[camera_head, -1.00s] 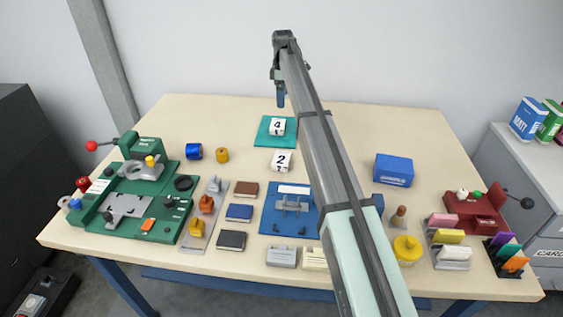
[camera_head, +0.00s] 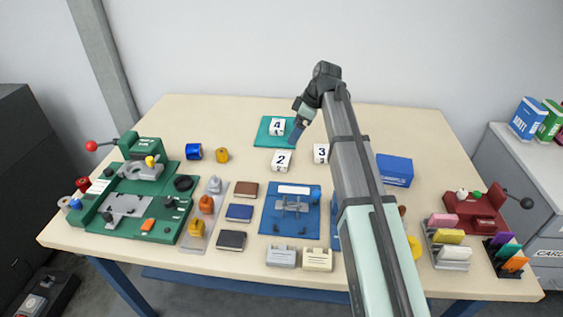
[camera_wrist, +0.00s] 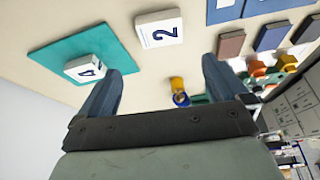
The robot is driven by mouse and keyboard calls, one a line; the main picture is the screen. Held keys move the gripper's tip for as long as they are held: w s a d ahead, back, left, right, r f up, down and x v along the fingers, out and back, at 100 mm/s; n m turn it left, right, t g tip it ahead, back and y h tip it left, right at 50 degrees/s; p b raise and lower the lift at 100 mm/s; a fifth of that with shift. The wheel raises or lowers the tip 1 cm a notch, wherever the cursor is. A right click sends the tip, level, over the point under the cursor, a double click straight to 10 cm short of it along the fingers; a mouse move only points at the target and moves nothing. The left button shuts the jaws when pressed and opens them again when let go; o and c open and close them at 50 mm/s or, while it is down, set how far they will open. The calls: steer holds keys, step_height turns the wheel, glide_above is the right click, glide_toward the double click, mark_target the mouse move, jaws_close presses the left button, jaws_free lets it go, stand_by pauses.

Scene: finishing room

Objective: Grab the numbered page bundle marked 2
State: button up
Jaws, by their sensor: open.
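The page bundle marked 2 (camera_head: 281,161) is a small white block lying on the table in front of the teal mat (camera_head: 262,140). In the wrist view the bundle marked 2 (camera_wrist: 159,29) lies beyond the fingertips, upper middle. The bundle marked 4 (camera_head: 277,127) rests on the teal mat; in the wrist view it (camera_wrist: 86,68) is close to the left finger. The bundle marked 3 (camera_head: 321,153) stands to the right of the 2, beside my arm. My gripper (camera_head: 295,133) is above the table near the mat's right edge, open and empty (camera_wrist: 163,75).
A blue fixture (camera_head: 278,222) stands in front of the bundles. A green machine (camera_head: 125,215) is at left, with blue and yellow rolls (camera_head: 222,155) near it. A blue box (camera_head: 395,170) is right of my arm. The table's back left is clear.

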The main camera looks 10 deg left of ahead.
glide_above(282, 158)
steer(key=d, duration=0.2)
step_height(282, 158, down, 8)
steer(key=shift+w+a+r, duration=0.15)
steer(key=shift+d+x, duration=0.1)
steer(key=shift+x, duration=1.25)
steer(key=shift+d+x, duration=0.15)
steer(key=shift+x, duration=1.15)
steer(key=c, duration=0.8)
